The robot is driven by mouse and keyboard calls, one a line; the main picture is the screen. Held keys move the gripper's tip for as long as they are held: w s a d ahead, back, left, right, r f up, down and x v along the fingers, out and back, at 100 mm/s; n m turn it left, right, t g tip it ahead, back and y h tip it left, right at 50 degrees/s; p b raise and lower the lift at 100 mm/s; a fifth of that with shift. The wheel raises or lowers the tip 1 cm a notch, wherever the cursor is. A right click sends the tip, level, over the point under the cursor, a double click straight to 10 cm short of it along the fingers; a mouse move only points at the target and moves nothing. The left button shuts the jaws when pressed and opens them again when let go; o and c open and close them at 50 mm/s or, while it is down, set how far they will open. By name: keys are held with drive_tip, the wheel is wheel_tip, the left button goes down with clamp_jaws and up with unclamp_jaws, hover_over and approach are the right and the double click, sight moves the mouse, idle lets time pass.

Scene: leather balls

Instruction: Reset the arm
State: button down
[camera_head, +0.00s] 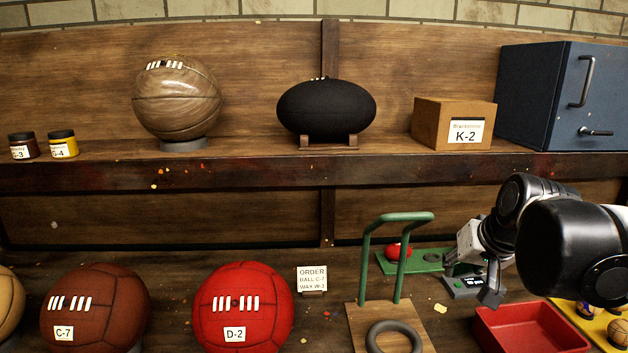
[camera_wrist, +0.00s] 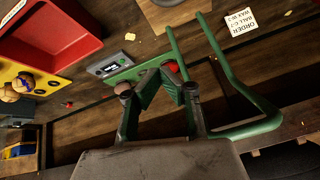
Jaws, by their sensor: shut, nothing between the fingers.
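My arm reaches in from the right in the head view, with my gripper (camera_head: 452,261) above the lower bench, close to a green plate (camera_head: 422,263) and a small grey device (camera_head: 468,286). In the wrist view my gripper's fingers (camera_wrist: 164,76) come together at their tips with nothing held between them. The grey device (camera_wrist: 108,66) with its small display lies beyond the fingers. A small red ball (camera_head: 398,251) sits on the green plate; in the wrist view it is partly hidden behind a finger.
A green tubular frame (camera_head: 365,262) on a wooden base stands left of my gripper. A red tray (camera_head: 530,330) lies below my arm. A blue cabinet (camera_head: 530,95), a box K-2 (camera_head: 440,125) and balls stand on the shelf above. Balls C-7 (camera_head: 95,318) and D-2 (camera_head: 243,310) sit at lower left.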

drive_tip(key=s+a+f+n, duration=0.1)
drive_tip(key=s+a+f, duration=0.2)
drive_tip(key=s, duration=0.4)
drive_tip(key=s+a+f+n, duration=0.1)
drive_tip(key=s+a+f, duration=0.2)
drive_tip(key=s, duration=0.5)
drive_tip(key=shift+s+a+h, duration=0.25)
drive_tip(key=shift+a+h, duration=0.05)
drive_tip(key=shift+a, duration=0.1)
drive_tip(key=shift+f, duration=0.1)
